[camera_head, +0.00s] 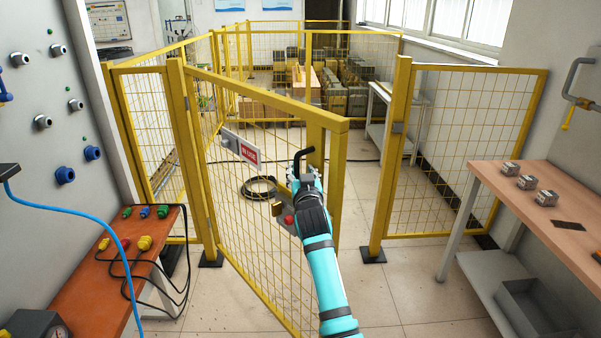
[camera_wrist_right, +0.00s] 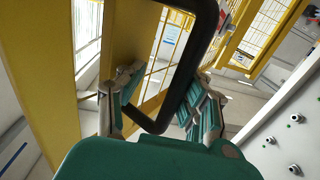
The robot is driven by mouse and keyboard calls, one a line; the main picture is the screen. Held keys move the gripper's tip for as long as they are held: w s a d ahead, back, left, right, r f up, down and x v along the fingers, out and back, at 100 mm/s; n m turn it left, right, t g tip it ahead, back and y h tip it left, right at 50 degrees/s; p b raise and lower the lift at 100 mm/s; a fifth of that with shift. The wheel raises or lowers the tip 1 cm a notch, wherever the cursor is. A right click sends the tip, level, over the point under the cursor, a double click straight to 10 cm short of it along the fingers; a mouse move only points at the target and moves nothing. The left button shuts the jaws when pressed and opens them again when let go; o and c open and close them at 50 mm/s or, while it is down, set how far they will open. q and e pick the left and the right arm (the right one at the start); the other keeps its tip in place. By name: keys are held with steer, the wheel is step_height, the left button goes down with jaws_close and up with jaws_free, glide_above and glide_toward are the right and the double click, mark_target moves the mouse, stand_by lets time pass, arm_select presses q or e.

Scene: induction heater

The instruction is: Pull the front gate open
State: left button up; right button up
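The yellow mesh front gate (camera_head: 250,210) hangs from the post (camera_head: 187,160) on its left. It stands partly open, its free edge (camera_head: 337,185) swung toward me and apart from the right post (camera_head: 390,160). A black looped handle (camera_head: 303,155) is on the gate near that free edge; it also shows in the right wrist view (camera_wrist_right: 208,45). My right gripper (camera_head: 305,180) is at the handle. In the wrist view its fingers (camera_wrist_right: 165,88) are spread, with the handle's loop between them; firm contact is not visible. My left gripper is out of view.
An orange bench (camera_head: 85,290) with connectors and cables stands at left. A wooden-topped table (camera_head: 540,205) with metal blocks stands at right. A fixed mesh panel (camera_head: 470,140) adjoins the right post. Tiled floor (camera_head: 400,275) in front is clear.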

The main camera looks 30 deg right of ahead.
steer(key=shift+s+d, duration=0.15)
steer(key=v, duration=1.2)
steer(key=shift+f, duration=0.1)
steer(key=shift+c, duration=0.5)
